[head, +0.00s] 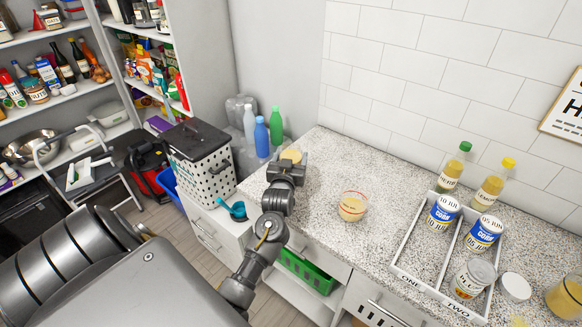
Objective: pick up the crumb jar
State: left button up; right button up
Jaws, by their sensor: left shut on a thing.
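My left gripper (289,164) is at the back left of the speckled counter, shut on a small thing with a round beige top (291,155). The gripper hides most of this thing, so I cannot tell whether it is the crumb jar or whether it touches the counter. A small clear glass jar (353,206) with pale yellow contents and a reddish rim stands on the counter to the right of the gripper, apart from it. Another jar with yellow contents (568,298) is at the right edge, partly cut off. My right gripper is not in view.
A white divided tray (415,268), marked ONE and TWO, holds blue-and-white cans (443,213) and a white-lidded jar (472,279). Two bottles (453,167) stand behind it. A white lid (515,287) lies to its right. Coloured bottles (261,137) stand beyond the gripper. The counter's middle is mostly clear.

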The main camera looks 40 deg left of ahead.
pick_arm(q)
jog(key=r, duration=0.2)
jog(key=r+b, duration=0.1)
jog(key=shift+s+d+r+b, duration=0.1)
jog(key=shift+s+r+b, duration=0.1)
jog(key=shift+r+b, duration=0.15)
jog(key=s+d+r, duration=0.1)
jog(key=s+r, duration=0.2)
jog(key=s, duration=0.1)
jog(key=s+d+r, duration=0.2)
jog(key=s+r, duration=0.1)
jog(key=s, duration=0.1)
jog(key=s+d+r, duration=0.1)
jog(key=s+r, duration=0.2)
jog(key=s, duration=0.1)
jog(key=shift+s+d+r, duration=0.2)
jog(key=shift+s+d, duration=0.1)
jog(key=shift+s, duration=0.1)
